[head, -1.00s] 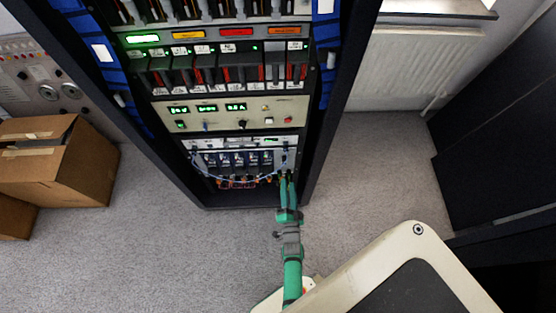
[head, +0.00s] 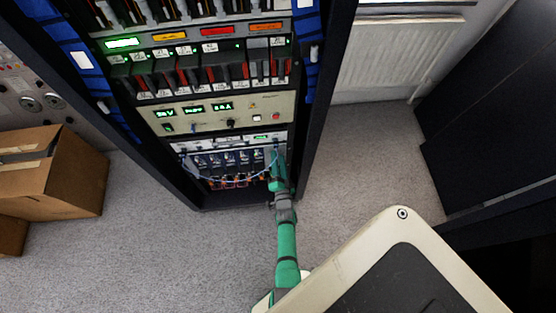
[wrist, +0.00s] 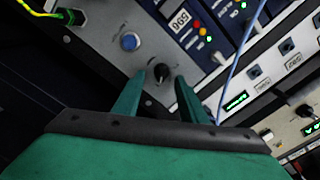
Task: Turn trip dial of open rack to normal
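My gripper (wrist: 160,79) is open, with one green finger on each side of the dial. I cannot tell whether the fingertips touch it. In the head view, the open rack (head: 310,130) stands in front of me and my gripper (head: 276,160) is at its lower right modules. The dial is hidden there behind the gripper. The dial's setting is not readable.
A blue cable (wrist: 243,52) runs close to the right finger, and a yellow-green cable (wrist: 35,10) is plugged in at the upper left. Cardboard boxes (head: 60,175) stand on the floor left of the rack. Carpet (head: 350,165) is clear to its right.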

